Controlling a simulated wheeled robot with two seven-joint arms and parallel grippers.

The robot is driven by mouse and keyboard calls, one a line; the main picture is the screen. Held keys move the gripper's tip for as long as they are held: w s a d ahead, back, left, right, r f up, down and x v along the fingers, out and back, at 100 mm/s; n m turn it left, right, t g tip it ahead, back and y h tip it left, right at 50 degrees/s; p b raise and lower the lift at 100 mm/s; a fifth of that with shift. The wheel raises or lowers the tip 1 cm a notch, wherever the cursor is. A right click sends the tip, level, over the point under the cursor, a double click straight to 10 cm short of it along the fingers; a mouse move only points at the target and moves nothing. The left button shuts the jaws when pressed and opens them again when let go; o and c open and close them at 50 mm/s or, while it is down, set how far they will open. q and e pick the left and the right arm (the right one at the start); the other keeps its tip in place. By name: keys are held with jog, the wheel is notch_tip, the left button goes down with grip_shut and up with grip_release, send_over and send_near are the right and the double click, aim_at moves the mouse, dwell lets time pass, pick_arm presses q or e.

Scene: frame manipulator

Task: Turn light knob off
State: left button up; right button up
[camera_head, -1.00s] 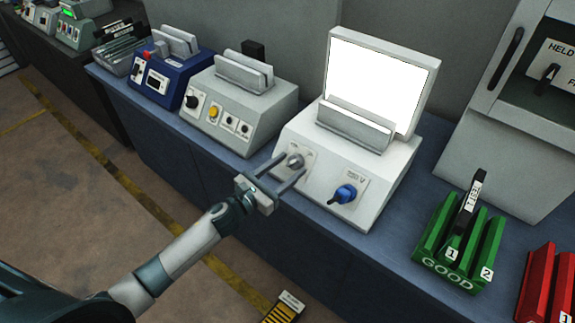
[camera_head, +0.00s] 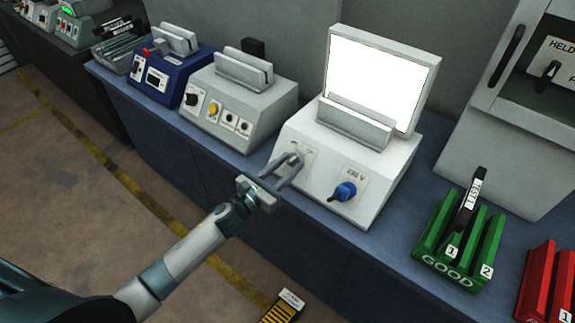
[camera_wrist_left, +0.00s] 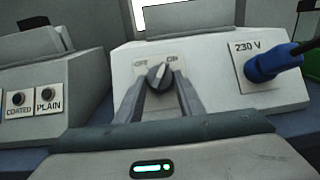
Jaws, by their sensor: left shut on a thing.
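The light knob (camera_wrist_left: 158,77) is a dark grey rotary knob on the sloped front of the white light box. In the left wrist view its plate reads OFF on the left and ON on the right, and the knob's pale mark tilts toward ON. My left gripper (camera_head: 296,158) is shut on the knob, with one finger on each side. The fingers (camera_wrist_left: 160,92) mostly hide the knob in the head view. The light box's panel (camera_head: 378,82) glows white. My right gripper is not in view.
A blue 230 V plug (camera_head: 343,191) sits right of the knob. A grey device with buttons (camera_head: 240,100) stands left of the light box. A green GOOD rack (camera_head: 440,270) and a red rack (camera_head: 546,290) stand to the right on the blue bench.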

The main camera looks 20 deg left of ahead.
pick_arm(q)
jog(key=n+y, duration=0.1)
jog(key=n, duration=0.1)
jog(key=n+y, duration=0.1)
jog(key=n, duration=0.1)
jog(key=shift+s+d+t+y, duration=0.15)
jog(key=shift+d+t+y, duration=0.15)
jog(key=shift+t, duration=0.1)
jog(key=n+y, duration=0.2)
jog(key=n, duration=0.1)
jog(key=n+y+p, duration=0.1)
jog(key=shift+d+r+n, duration=0.2)
jog(key=shift+d+n, duration=0.1)
jog(key=shift+n, duration=0.1)
jog(key=n+y, duration=0.1)
jog(key=n+y+p, duration=0.1)
jog(key=n, duration=0.1)
jog(key=n+g+y+p, duration=0.1)
jog(key=shift+d+r+n, duration=0.2)
jog(key=shift+d+n, duration=0.05)
jog(key=shift+n, duration=0.05)
jog(key=shift+d+n+g+y+p, duration=0.15)
jog(key=shift+n+g+y+p, duration=0.75)
jog(key=shift+n, duration=0.9)
jog(key=o, duration=1.1)
jog(key=shift+c, duration=0.2)
